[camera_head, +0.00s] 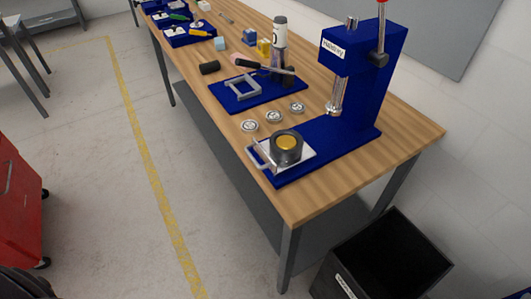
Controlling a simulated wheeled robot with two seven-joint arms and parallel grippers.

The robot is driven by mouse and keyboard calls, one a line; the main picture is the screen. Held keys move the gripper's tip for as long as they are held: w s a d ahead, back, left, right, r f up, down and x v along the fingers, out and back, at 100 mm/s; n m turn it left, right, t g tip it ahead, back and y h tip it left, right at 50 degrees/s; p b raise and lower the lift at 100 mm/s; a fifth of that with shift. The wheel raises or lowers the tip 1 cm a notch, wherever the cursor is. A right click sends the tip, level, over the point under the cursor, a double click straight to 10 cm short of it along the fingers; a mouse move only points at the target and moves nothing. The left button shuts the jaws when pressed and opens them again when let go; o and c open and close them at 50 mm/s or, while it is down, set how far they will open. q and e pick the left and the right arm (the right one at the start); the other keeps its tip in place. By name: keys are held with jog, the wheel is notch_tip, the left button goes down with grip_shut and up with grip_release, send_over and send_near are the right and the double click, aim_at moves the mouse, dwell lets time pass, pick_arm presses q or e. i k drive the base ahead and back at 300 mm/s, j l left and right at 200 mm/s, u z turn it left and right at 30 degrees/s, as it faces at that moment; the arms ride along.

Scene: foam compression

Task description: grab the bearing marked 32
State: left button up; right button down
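Three small silver ring-shaped bearings lie flat in a slanting row on the wooden table: a left one (250,126), a middle one (274,116) and a right one (297,107). Each seems to carry a marking on its face, but it is too small to read, so I cannot tell which is 32. They lie apart, between a blue mat and the base of a blue press. Neither of my grippers is in view.
The blue press (362,55) stands at the right; its base bears a dark cylinder with a gold centre (287,146). The blue mat (262,95) holds a metal frame (243,87). Blue trays (188,38) stand farther back. A black bin (388,262) is on the floor.

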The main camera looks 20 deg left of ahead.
aim_at(248, 127)
jog(key=i+j+z, duration=0.15)
jog(key=j, duration=0.3)
jog(key=i+j+z, duration=0.15)
jog(key=j, duration=0.35)
jog(key=j+z, duration=0.1)
jog(key=j, duration=0.4)
